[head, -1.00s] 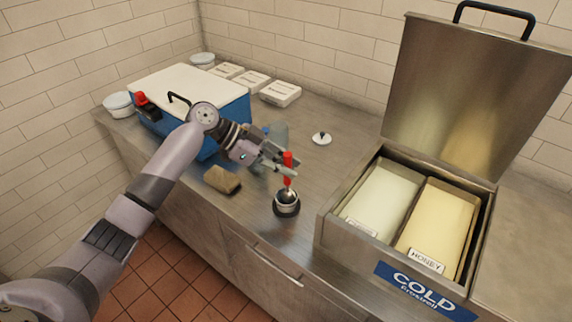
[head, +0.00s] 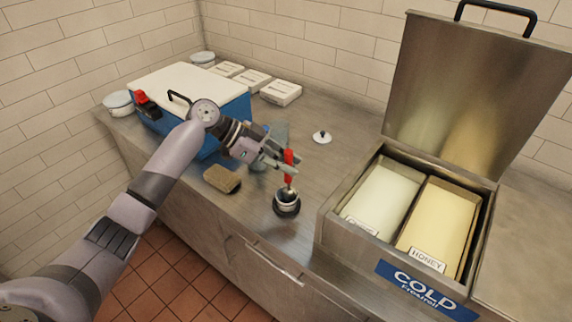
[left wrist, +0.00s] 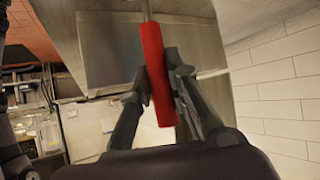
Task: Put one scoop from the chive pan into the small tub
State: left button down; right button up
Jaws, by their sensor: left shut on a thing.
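My left gripper (head: 288,167) is shut on the red handle of the scoop (head: 289,155); the red handle also shows between the fingers in the left wrist view (left wrist: 154,75). The scoop's metal lower end is at the mouth of a small round metal holder (head: 287,208) with a dark base. The open cold well has two pans: a pale one (head: 380,198), its label too small to read, and a yellowish one (head: 440,222) labelled HONEY. A clear bluish container (head: 279,132) stands partly hidden behind my left gripper; I cannot tell if it is the small tub. My right gripper is not in view.
The well's raised lid (head: 470,90) stands behind the pans. A white knobbed lid (head: 322,137) lies on the counter. A brown sponge-like block (head: 222,179) lies near the front edge. A blue box with a white lid (head: 190,82) stands at the left.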

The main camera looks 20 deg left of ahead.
pick_arm(q)
jog(key=shift+w+d, duration=0.2)
jog(key=shift+w, duration=0.25)
dwell(0.8)
jog(key=shift+s+a+r, duration=0.1)
jog(key=shift+s+a, duration=0.15)
jog(key=shift+s, duration=0.3)
dwell(0.7)
jog(key=shift+r+p, duration=2.9)
jog(key=shift+r, duration=1.55)
